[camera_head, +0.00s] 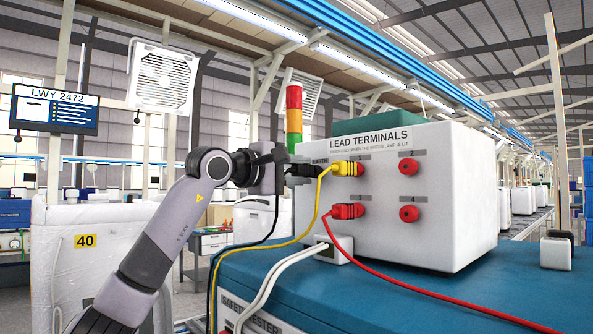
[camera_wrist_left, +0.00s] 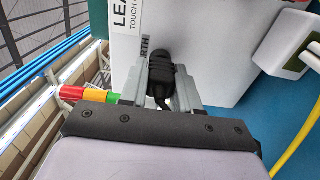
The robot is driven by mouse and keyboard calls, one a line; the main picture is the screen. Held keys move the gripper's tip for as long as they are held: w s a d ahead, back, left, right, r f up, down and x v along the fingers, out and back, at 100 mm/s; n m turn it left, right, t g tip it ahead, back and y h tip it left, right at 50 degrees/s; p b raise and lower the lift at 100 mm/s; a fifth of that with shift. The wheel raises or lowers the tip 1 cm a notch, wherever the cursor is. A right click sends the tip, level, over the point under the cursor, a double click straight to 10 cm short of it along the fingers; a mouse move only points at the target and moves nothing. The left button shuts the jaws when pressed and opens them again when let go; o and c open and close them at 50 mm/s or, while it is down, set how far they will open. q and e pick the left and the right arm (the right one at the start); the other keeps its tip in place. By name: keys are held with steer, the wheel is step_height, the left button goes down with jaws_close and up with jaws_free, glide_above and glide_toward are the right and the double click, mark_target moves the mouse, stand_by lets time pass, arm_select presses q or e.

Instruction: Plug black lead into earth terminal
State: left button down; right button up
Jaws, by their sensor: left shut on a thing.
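My left gripper (camera_head: 284,172) is shut on the black lead's plug (camera_head: 305,170), at the left side of the white lead terminals box (camera_head: 455,200). In the left wrist view the plug (camera_wrist_left: 160,80) lies between the two fingers, its front end against the box face by the partly hidden earth label (camera_wrist_left: 145,46). The plug covers the earth terminal, so I cannot tell whether it is inserted. The black cable (camera_head: 273,225) hangs down from the plug. My right gripper is not in view.
A yellow plug (camera_head: 346,168) is in terminal 1 and a red plug (camera_head: 346,211) in terminal 3. Red sockets 2 (camera_head: 408,166) and 4 (camera_head: 408,213) are empty. A white plug block (camera_head: 334,249) sits below. The signal tower (camera_head: 294,115) stands behind the gripper.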

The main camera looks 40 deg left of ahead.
arm_select(q)
steer(key=shift+w, duration=0.2)
steer(key=c, duration=0.7)
jaws_free()
steer(key=shift+c, duration=0.2)
steer(key=shift+s, duration=0.1)
steer(key=s, duration=0.2)
steer(key=s+b, duration=0.1)
steer(key=s, duration=0.1)
steer(key=s+b, duration=0.1)
steer(key=shift+s+a, duration=0.25)
steer(key=shift+s, duration=0.75)
